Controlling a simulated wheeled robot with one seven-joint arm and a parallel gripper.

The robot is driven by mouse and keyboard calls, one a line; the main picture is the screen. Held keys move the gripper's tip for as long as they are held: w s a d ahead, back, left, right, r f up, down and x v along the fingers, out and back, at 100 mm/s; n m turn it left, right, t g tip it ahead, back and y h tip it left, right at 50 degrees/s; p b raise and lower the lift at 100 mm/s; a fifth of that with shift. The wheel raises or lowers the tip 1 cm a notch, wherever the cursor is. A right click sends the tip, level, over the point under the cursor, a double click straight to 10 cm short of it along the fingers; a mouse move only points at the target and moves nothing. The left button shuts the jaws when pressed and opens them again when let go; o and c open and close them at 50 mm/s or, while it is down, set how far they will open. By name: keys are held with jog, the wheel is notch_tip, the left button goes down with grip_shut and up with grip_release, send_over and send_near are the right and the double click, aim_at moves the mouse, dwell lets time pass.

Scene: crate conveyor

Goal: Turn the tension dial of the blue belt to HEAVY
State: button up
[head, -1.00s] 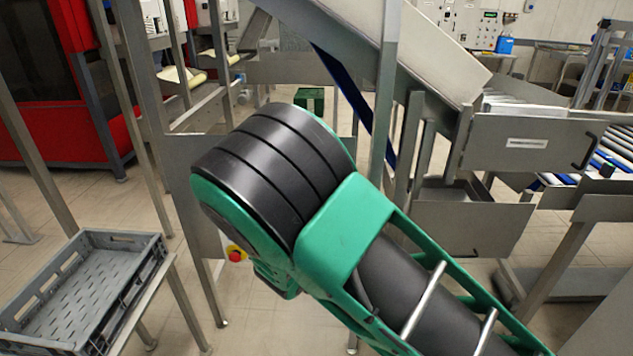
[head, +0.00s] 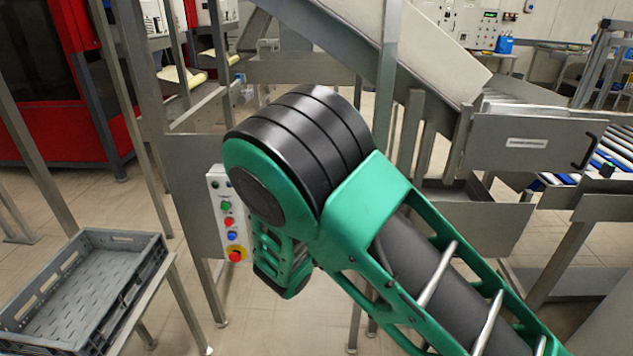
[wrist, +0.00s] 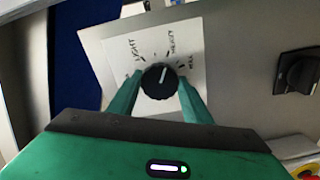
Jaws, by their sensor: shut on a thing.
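In the wrist view, a round black dial (wrist: 158,88) with a white pointer line sits on a pale label plate (wrist: 118,46). The plate has LIGHT at upper left and what looks like HEAVY at upper right; other small marks are hard to read. The pointer aims up and slightly right, between these two words. My gripper (wrist: 160,80) has its green fingers on either side of the dial, shut on it. A dark blue surface (wrist: 73,55), perhaps the blue belt, shows left of the plate. In the head view my arm hides the dial and fingers.
A second black knob (wrist: 297,70) is right of the plate in the wrist view. A button panel (head: 228,215) stands left of my arm, with a red stop button (head: 235,256). A grey crate (head: 85,285) is at lower left. A metal chute (head: 430,60) rises behind.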

jog(key=shift+s+d+f, duration=0.1)
jog(key=shift+d+f, duration=0.05)
jog(key=shift+f, duration=0.15)
jog(key=o, duration=1.1)
jog(key=shift+c, duration=0.2)
jog(key=shift+r, duration=0.1)
jog(key=s, duration=1)
jog(key=shift+s+a, duration=0.25)
jog(key=shift+s, duration=0.05)
